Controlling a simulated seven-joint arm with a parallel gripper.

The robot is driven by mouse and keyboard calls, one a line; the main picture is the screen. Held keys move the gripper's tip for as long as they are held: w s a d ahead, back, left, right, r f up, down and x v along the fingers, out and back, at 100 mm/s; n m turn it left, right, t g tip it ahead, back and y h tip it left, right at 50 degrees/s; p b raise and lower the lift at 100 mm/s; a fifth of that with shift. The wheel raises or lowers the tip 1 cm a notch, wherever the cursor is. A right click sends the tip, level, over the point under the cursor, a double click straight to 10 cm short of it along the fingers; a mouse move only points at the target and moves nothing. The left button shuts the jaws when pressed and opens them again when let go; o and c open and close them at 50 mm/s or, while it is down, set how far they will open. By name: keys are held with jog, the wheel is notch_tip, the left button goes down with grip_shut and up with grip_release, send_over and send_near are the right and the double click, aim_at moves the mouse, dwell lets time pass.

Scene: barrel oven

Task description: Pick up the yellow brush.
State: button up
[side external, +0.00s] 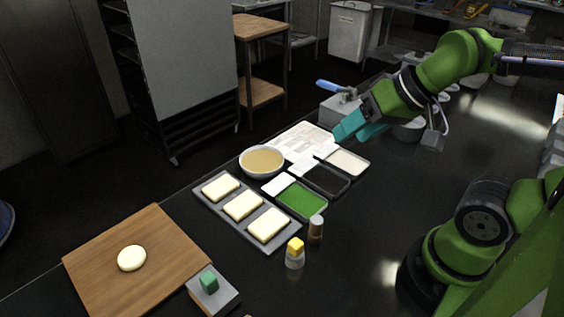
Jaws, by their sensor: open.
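A small yellow-topped object (295,247) with a pale lower part stands on the dark counter, right of the tray of white slabs. It is the only small yellow item near my arm, but it is too small to tell clearly that it is a brush. My gripper (347,130), with teal fingers, is open and empty. It is held above the far part of the counter, behind the small trays and well away from the yellow-topped object.
A brown cylinder (316,229) stands close beside the yellow-topped object. A green-filled tray (302,201), a bowl (262,161), a grey tray (222,213) and a grey block with a green piece (209,281) are nearby.

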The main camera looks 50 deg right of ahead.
jog(key=w+a+f+n+g+h, duration=0.1)
jog(key=a+f+n+g, duration=0.15)
jog(key=a, duration=0.45)
jog(key=w+a+f+n+g, duration=0.1)
jog(key=a+f+n+g, duration=0.1)
jog(key=a+f+g, duration=0.3)
jog(key=h, duration=0.1)
send_over(295, 243)
jog(key=shift+m, duration=0.35)
jog(key=f, duration=0.7)
jog(key=shift+d+f, duration=0.2)
jog(key=shift+d, duration=0.05)
jog(key=shift+a+f, duration=0.15)
jog(key=shift+f, duration=2.95)
jog(key=c, duration=1)
jog(key=shift+r, duration=0.1)
notch_tip(295, 243, up, 10)
jog(key=shift+f, duration=0.1)
